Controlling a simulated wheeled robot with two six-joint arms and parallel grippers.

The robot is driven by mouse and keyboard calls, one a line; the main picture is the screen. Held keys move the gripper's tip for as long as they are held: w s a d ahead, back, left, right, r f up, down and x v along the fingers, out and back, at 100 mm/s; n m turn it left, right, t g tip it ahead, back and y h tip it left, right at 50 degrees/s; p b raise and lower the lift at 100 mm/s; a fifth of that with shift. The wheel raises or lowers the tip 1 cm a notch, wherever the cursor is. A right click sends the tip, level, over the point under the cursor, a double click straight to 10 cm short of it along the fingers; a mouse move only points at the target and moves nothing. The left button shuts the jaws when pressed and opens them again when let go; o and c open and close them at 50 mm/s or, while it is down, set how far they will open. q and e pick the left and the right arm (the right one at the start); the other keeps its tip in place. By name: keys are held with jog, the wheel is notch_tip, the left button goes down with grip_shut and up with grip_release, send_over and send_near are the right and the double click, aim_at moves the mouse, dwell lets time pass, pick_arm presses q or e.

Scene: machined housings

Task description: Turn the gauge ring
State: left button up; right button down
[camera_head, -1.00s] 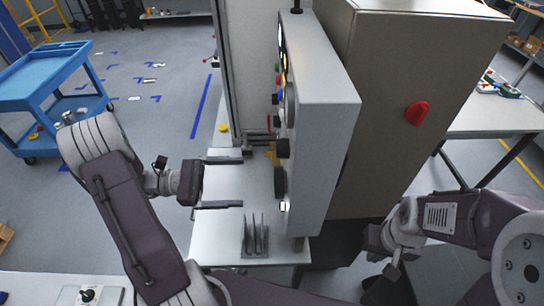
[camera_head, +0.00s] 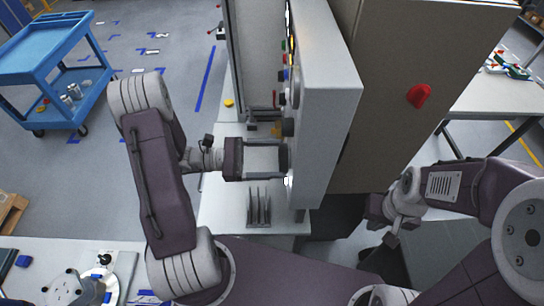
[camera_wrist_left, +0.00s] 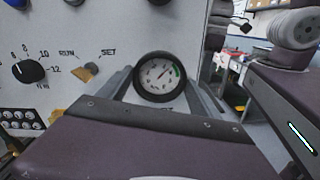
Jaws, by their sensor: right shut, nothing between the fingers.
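The gauge ring (camera_wrist_left: 159,77) is a dark round rim around a white dial with a green arc, on the grey panel front. In the head view it shows edge-on as a dark disc (camera_head: 284,159) low on the panel. My left gripper (camera_head: 279,159) points right at the panel, with one finger along each side of the ring. Its fingertips meet the ring's two sides, and it looks shut on it. The wrist view also shows the left gripper's fingers (camera_wrist_left: 159,82) flanking the dial. My right gripper (camera_head: 379,222) is shut and empty at the lower right, away from the panel.
The grey panel housing (camera_head: 329,100) carries a black selector knob (camera_wrist_left: 28,70) and a tan lever (camera_wrist_left: 91,70) left of the gauge. A pronged grey holder (camera_head: 259,210) stands below the left gripper. A brown cabinet (camera_head: 410,130) with a red handle (camera_head: 419,95) stands right.

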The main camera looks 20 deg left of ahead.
pick_arm(q)
jog(key=c, duration=0.7)
jog(key=n+p, duration=0.3)
jog(key=n, duration=0.1)
jog(key=shift+w+n, duration=0.1)
jog(key=shift+n, duration=0.2)
jog(key=o, duration=1.4)
jog(key=b+v, duration=0.4)
jog(key=v, duration=0.5)
